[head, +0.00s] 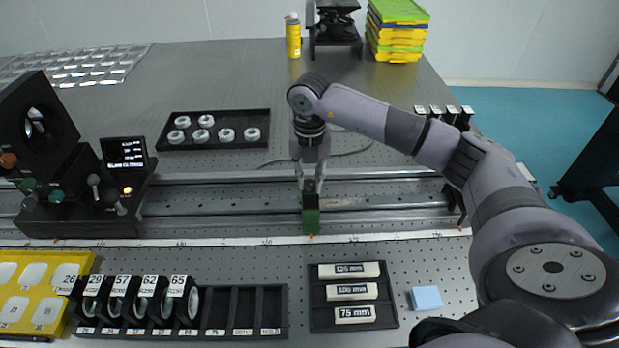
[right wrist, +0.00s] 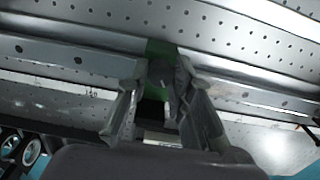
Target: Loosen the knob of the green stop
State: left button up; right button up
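The green stop (head: 311,222) sits on the rail in the middle of the table in the head view. Its green body (right wrist: 160,47) also shows at top centre in the right wrist view. My right gripper (head: 311,186) points down at the stop from above and behind. In the right wrist view, the fingers of this gripper (right wrist: 162,82) stand on either side of a dark grey knob (right wrist: 161,74), very close to it. I cannot tell whether they press on it. In the head view the knob is hidden. My left gripper is not in view.
The metal rail (head: 240,200) runs across the table. A black optical device (head: 85,185) stands at left. A lens rack (head: 180,305), a block tray (head: 353,295) and a blue block (head: 426,298) lie in front. A ring tray (head: 213,130) lies behind the rail.

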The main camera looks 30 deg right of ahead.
aim_at(310, 182)
jog(key=o, duration=0.5)
notch_tip(310, 182, up, 12)
dwell(0.6)
